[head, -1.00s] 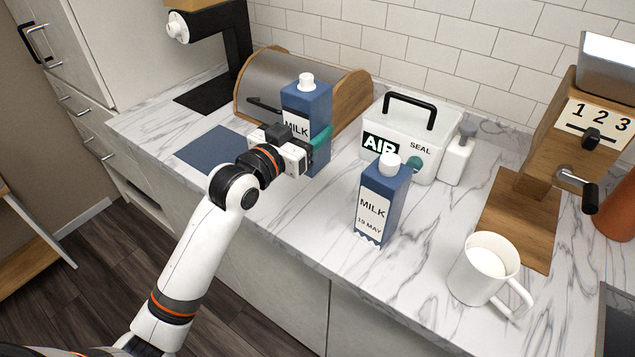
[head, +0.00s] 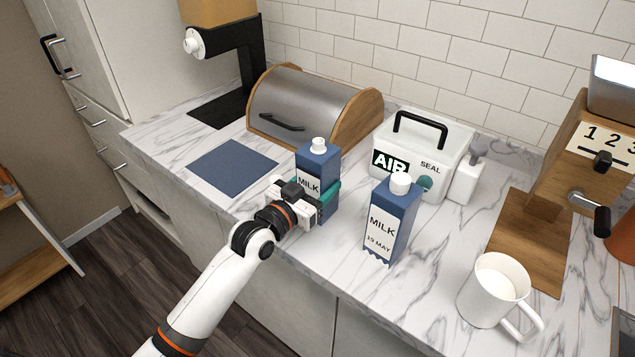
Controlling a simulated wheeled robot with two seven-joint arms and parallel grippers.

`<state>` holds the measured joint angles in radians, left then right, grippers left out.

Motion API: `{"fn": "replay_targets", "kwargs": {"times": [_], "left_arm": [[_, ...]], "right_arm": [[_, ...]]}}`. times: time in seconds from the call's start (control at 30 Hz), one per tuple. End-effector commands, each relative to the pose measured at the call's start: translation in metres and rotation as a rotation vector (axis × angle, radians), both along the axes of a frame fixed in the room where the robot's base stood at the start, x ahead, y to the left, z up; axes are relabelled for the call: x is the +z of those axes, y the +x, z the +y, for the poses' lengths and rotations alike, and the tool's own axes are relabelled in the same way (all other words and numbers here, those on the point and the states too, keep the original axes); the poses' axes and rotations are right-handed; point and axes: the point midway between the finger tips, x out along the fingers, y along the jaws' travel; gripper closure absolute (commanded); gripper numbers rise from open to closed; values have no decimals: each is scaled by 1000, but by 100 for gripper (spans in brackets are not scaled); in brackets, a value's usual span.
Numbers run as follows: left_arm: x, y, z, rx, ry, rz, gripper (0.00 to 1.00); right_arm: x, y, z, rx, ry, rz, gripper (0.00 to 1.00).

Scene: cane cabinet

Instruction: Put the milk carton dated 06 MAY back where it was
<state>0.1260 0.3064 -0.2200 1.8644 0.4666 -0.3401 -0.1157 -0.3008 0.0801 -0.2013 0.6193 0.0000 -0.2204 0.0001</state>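A blue milk carton (head: 318,162) with a white cap stands upright in my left gripper (head: 317,203). The gripper is shut around its lower body from the front, with a teal finger pad on the right side. Its date is hidden behind the gripper. I cannot tell whether its base touches the counter. A second blue milk carton (head: 392,218), labelled 19 MAY, stands upright on the counter to the right, apart from the first. My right gripper is not in view.
A blue mat (head: 232,166) lies bare left of the held carton. Behind are a bread box (head: 300,105) and a white AIR SEAL box (head: 425,150) beside a dispenser (head: 467,180). A white mug (head: 490,290) and wooden stand (head: 535,235) are at right. The counter's front edge is close.

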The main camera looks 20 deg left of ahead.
Motion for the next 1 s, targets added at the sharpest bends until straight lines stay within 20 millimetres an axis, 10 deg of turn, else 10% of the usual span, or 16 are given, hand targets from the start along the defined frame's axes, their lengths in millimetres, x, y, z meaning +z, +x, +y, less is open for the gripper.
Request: {"fn": "replay_targets", "kwargs": {"times": [0.07,0.1,0.23,0.63,1.0], "left_arm": [[-2,0,0,0,1,-1,73],[-3,0,0,0,0,0,37],[-2,0,0,0,0,0,17],[-1,-6,2,0,1,1,17],[-2,-77,28,0,2,2,17]], "right_arm": [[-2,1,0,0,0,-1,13],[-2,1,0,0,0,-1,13],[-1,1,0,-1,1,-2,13],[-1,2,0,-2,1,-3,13],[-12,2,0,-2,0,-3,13]]}}
